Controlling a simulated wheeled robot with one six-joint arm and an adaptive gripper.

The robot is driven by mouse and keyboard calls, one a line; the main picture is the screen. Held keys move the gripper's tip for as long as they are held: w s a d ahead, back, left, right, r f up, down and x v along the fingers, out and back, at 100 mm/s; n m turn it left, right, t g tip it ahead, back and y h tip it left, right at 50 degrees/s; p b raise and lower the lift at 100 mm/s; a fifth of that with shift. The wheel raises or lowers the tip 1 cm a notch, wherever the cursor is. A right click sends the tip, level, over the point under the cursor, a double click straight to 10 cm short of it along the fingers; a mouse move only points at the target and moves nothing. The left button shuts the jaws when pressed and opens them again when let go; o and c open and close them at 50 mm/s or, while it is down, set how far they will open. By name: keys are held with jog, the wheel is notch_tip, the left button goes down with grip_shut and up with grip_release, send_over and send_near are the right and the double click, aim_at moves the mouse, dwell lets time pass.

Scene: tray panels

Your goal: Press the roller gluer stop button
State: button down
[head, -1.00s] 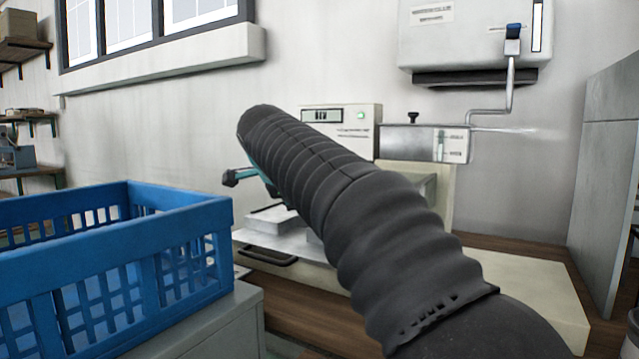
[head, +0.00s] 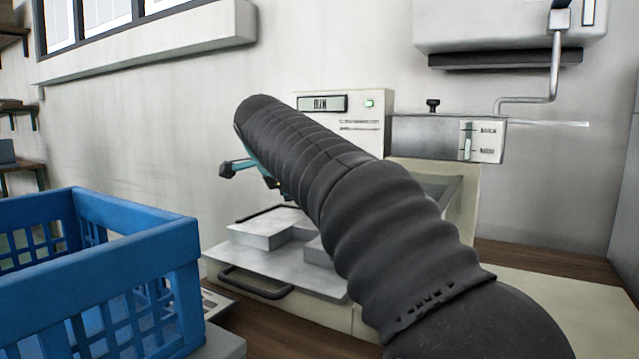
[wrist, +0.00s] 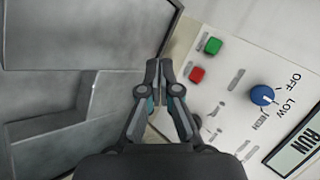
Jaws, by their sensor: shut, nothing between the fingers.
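The control panel (wrist: 235,85) of the machine shows in the wrist view, with a red button (wrist: 197,75), a green button (wrist: 212,45) just above it and a blue knob (wrist: 262,95). In the head view the white machine box (head: 345,112) has a display (head: 322,103) reading RUN. My arm hides the buttons and most of my gripper there.
A blue crate (head: 150,250) stands at the left front. A metal tray (head: 285,265) with a dark handle and grey blocks lies below the box. A grey slider unit (head: 430,135) is to its right, with a wall-mounted white box (head: 500,25) above.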

jog(key=shift+w, duration=0.1)
jog(key=w+d+p, duration=0.2)
jog(key=w, duration=0.1)
jog(key=w+d+p, duration=0.1)
jog(key=w, duration=0.1)
jog(key=shift+w+d, duration=0.2)
jog(key=shift+d, duration=0.15)
jog(key=shift+w+d+p, duration=0.5)
jog(key=shift+w+p, duration=0.1)
jog(key=shift+w, duration=0.25)
jog(key=shift+w+d, duration=0.15)
jog(key=shift+w, duration=0.05)
dwell(0.7)
jog(key=shift+w+d, duration=0.15)
jog(key=shift+w+d+p, duration=0.25)
jog(key=shift+w+p, duration=0.15)
jog(key=shift+p, duration=0.05)
dwell(0.9)
jog(key=shift+s+a+f, duration=0.1)
jog(key=shift+s, duration=0.05)
jog(key=shift+s+a+b, duration=0.4)
jog(key=shift+s+b, duration=0.2)
